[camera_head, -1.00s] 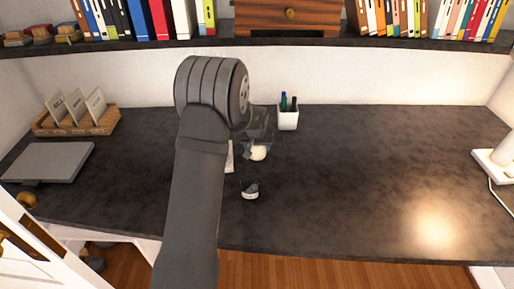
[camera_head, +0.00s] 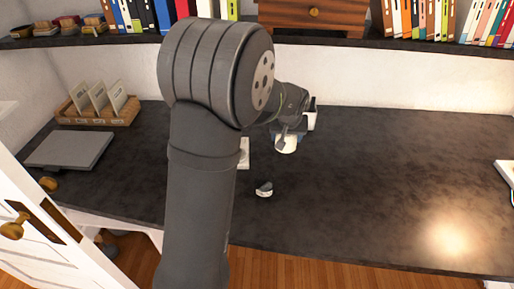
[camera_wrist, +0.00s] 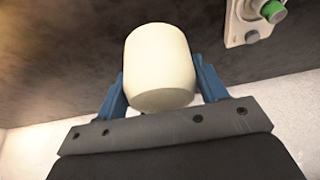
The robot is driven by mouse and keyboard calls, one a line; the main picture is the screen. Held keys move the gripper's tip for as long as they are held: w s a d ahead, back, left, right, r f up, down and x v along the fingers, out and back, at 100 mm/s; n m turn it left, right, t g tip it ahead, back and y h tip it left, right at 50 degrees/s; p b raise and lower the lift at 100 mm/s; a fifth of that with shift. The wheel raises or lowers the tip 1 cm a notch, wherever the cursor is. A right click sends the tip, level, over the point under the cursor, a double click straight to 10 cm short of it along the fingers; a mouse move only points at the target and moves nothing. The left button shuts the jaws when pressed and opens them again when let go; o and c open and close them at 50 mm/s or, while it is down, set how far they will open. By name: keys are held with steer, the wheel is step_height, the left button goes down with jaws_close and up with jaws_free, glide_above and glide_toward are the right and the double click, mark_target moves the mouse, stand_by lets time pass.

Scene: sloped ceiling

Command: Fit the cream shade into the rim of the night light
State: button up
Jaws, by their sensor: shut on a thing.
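The cream shade (camera_wrist: 160,62) is a rounded cup-like piece between the two blue fingers of my gripper (camera_wrist: 160,80) in the wrist view. My gripper is shut on its sides. In the head view the shade (camera_head: 287,146) shows below my gripper (camera_head: 288,135), over the back middle of the dark desk. A small grey-white and dark round piece (camera_head: 264,189) sits on the desk, nearer the front; it may be the night light, but it is too small to tell. Its rim cannot be made out.
A pale plate (camera_head: 243,153) is partly hidden by my arm; a similar plate with a green knob (camera_wrist: 272,11) shows in the wrist view. A card rack (camera_head: 98,115) and grey slab (camera_head: 70,149) lie left.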

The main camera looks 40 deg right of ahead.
steer(key=w+a+r+n, duration=0.1)
steer(key=w+a, duration=0.4)
steer(key=a, duration=0.2)
steer(key=w+a+f, duration=0.1)
steer(key=w+f, duration=0.1)
steer(key=w, duration=0.1)
steer(key=w+f, duration=0.1)
steer(key=w, duration=0.2)
steer(key=w+a+f, duration=0.1)
steer(key=w+f, duration=0.1)
steer(key=w, duration=0.1)
steer(key=shift+w+a+f, duration=0.2)
steer(key=shift+a+f, duration=0.1)
steer(key=shift+w+a+f, duration=0.15)
steer(key=shift+w+f, duration=0.15)
steer(key=shift+w, duration=0.15)
steer(key=shift+f, duration=1.95)
steer(key=shift+f, duration=0.15)
steer(key=o, duration=1)
steer(key=v, duration=1.2)
steer(key=shift+s+d, duration=0.15)
steer(key=shift+d, duration=0.15)
